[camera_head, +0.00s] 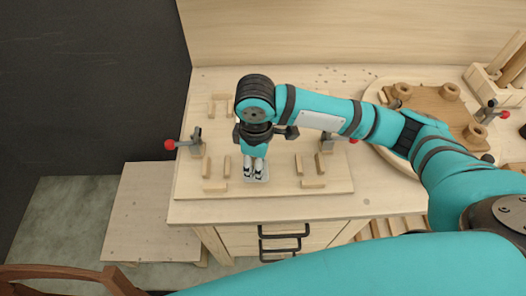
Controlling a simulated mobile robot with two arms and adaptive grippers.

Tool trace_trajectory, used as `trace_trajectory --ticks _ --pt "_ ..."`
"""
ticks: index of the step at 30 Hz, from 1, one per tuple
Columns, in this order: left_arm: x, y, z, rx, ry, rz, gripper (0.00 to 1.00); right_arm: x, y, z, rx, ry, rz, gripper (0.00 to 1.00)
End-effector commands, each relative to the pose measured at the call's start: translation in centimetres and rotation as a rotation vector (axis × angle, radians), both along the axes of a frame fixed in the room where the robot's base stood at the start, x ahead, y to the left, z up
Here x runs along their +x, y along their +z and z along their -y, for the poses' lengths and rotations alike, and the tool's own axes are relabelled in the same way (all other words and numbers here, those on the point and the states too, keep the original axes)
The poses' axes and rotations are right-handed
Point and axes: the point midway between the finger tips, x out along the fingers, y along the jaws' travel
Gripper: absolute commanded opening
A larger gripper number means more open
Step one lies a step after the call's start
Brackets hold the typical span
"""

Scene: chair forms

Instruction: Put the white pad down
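The white pad (264,178) shows as a small pale patch at the tips of my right gripper (255,174), low over the wooden board (330,183) on the workbench. The fingers point down and stand close together, with the pad between them; they hide most of it. I cannot tell whether the pad touches the board. My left gripper is out of view.
Small wooden blocks (314,184) stand on the board around the gripper. Red-knobbed clamps sit at its left (195,143) and right (327,142) sides. A round wooden tray (382,92) with a brown piece (430,104) lies at right, near a rack of wooden rods (505,70).

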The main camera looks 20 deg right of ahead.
Motion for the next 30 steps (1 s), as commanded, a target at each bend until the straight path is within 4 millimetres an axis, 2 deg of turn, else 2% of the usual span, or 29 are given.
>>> trace_trajectory --ticks 3,8,11,18,29,30 --pt "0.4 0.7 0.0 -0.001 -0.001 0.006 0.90 2.3 0.0 1.7 -0.002 -0.005 0.001 0.10" --pt "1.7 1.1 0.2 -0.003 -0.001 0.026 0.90 3.8 -0.3 2.7 0.000 -0.001 0.000 0.10" --pt "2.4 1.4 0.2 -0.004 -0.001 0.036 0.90 4.0 -0.8 2.8 0.000 0.000 -0.001 0.10" --pt "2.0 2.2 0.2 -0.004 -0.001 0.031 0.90 4.0 -3.7 2.8 -0.001 0.001 0.000 0.10" --pt "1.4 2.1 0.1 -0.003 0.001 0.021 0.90 4.0 -4.2 2.8 0.000 0.001 0.000 0.10" --pt "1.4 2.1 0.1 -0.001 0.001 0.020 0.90 4.0 -4.3 2.8 0.000 0.001 0.000 0.37"
